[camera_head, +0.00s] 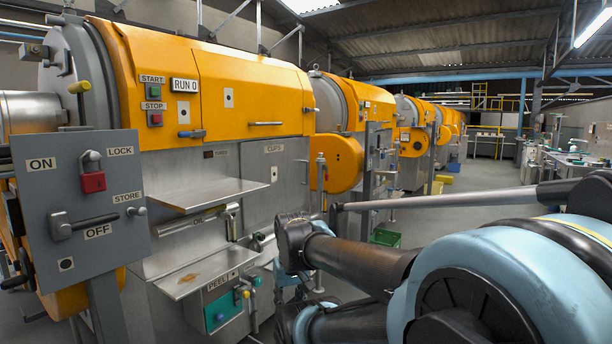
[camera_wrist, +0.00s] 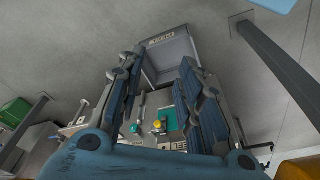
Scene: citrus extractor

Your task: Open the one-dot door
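A small white plate with what looks like a single dark dot (camera_head: 229,98) is on the orange upper cover (camera_head: 245,90) of the nearest machine. The cover looks shut. A blue-ended handle (camera_head: 192,134) and a slim bar handle (camera_head: 265,123) are along its lower edge.
A steel shelf (camera_head: 208,194) and a lower tray (camera_head: 205,270) stick out from the machine. Below is the PEEL unit with a teal panel (camera_head: 222,308). A red padlock (camera_head: 93,182) hangs on the lever panel. A green crate (camera_head: 385,238) is on the floor; the aisle (camera_head: 480,178) beyond is clear.

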